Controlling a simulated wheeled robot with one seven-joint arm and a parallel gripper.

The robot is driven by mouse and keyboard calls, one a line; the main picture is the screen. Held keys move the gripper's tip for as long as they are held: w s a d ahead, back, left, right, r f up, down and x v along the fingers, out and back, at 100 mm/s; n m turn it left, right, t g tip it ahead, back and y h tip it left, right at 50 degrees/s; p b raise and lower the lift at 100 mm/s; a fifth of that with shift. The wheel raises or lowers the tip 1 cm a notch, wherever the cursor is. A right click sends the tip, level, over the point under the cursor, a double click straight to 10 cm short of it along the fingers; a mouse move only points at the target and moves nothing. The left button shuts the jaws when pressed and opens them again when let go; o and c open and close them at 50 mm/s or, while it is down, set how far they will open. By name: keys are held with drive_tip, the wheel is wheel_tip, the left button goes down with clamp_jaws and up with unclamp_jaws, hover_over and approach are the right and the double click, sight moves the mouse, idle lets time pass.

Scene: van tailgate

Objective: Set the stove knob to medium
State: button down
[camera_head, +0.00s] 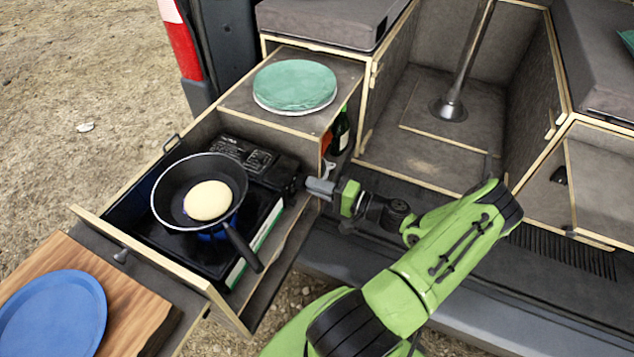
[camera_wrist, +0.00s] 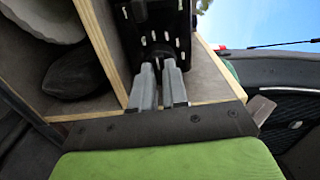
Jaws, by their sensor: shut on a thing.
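The black camping stove (camera_head: 262,226) sits in the pulled-out wooden drawer. A black frying pan (camera_head: 171,187) with a pale round pancake (camera_head: 208,200) stands on it. My gripper (camera_head: 308,186) reaches in from the right to the stove's near right end. In the wrist view the grey fingers (camera_wrist: 160,68) are close together against the dark stove front (camera_wrist: 160,25). My gripper is shut on the stove knob, which the fingers hide almost wholly. I cannot read the knob's setting.
A blue plate (camera_head: 52,314) lies on a wooden board (camera_head: 133,310) at the lower left. The pan handle (camera_head: 243,248) sticks out over the drawer's front right.

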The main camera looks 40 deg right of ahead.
drive_tip(key=m+p, duration=0.1)
drive_tip(key=m, duration=0.4)
idle(0.5)
drive_tip(key=c, duration=1.1)
unclamp_jaws()
drive_tip(key=shift+c, duration=0.2)
drive_tip(key=v, duration=1.5)
drive_tip(key=shift+s+p, duration=0.35)
drive_tip(key=shift+s, duration=0.05)
drive_tip(key=shift+d, duration=0.1)
